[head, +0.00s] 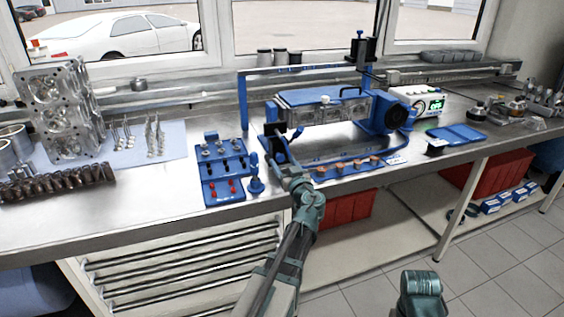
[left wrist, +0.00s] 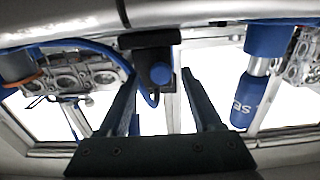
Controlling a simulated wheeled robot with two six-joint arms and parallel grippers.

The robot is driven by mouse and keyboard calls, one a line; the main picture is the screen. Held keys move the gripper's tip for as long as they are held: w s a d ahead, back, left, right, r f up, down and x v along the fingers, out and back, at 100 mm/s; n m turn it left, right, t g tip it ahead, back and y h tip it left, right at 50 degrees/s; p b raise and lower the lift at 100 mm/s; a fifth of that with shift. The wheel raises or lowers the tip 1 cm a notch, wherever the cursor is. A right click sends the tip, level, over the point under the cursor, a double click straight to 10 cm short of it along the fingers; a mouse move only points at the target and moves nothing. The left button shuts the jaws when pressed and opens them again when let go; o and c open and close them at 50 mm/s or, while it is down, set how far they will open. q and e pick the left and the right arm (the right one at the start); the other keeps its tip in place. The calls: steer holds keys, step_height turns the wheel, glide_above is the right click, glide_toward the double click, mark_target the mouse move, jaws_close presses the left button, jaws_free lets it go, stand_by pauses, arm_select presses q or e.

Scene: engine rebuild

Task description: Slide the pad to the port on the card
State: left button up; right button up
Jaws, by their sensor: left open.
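My left gripper (head: 283,134) is at the left end of the blue test stand (head: 243,100); it is open. In the left wrist view its two fingers (left wrist: 159,78) stand on either side of a dark block with a round blue face (left wrist: 161,74), which may be the pad. I cannot tell whether the fingers touch it. A metal cylinder head (head: 325,105) is clamped in the stand. A small white card (head: 397,160) lies at the right end of the front blue rail; its markings are too small to read. My right gripper is out of view.
A blue tray (head: 210,188) with small parts and a blue upright piece (head: 255,175) stand left of my gripper. Copper-coloured pieces (head: 340,168) line the front rail. A lit gauge box (head: 415,100) and blue mat (head: 457,134) are to the right.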

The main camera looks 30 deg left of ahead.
arm_select(q)
steer(key=shift+x, duration=0.85)
jaws_close()
stand_by(0.9)
